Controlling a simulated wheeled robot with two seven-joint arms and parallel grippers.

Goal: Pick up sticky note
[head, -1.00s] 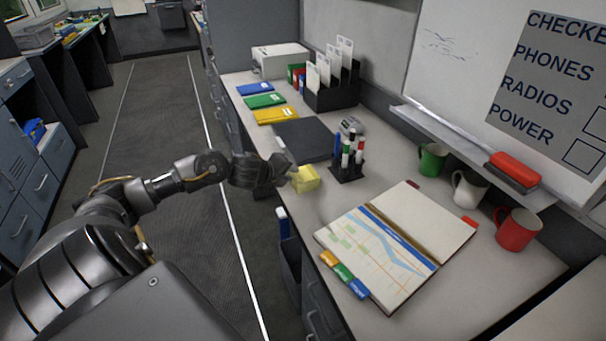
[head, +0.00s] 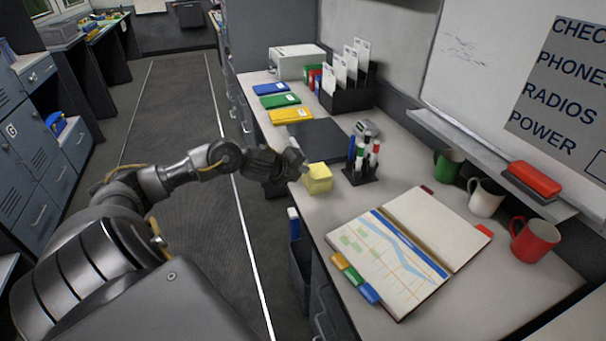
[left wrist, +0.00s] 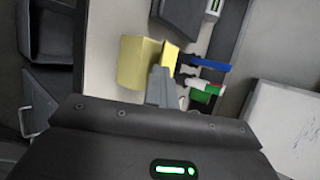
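The yellow sticky note block (head: 318,179) sits near the aisle edge of the desk (head: 315,215), left of the pen holder. My left gripper (head: 296,163) is at its upper left side, very close to it. In the left wrist view, the block (left wrist: 136,62) is just beyond and left of the grey fingertips (left wrist: 160,82), which overlap it in the picture. A brighter yellow face or piece (left wrist: 169,55) shows right at the tips. I cannot tell whether the fingers touch it or how far apart they are. My right gripper is not in view.
A black pen holder (head: 360,174) with several markers stands right of the block. A dark folder (head: 318,138) lies behind it and an open map binder (head: 385,250) in front. A bin (head: 300,262) stands beside the desk. Mugs line the wall side.

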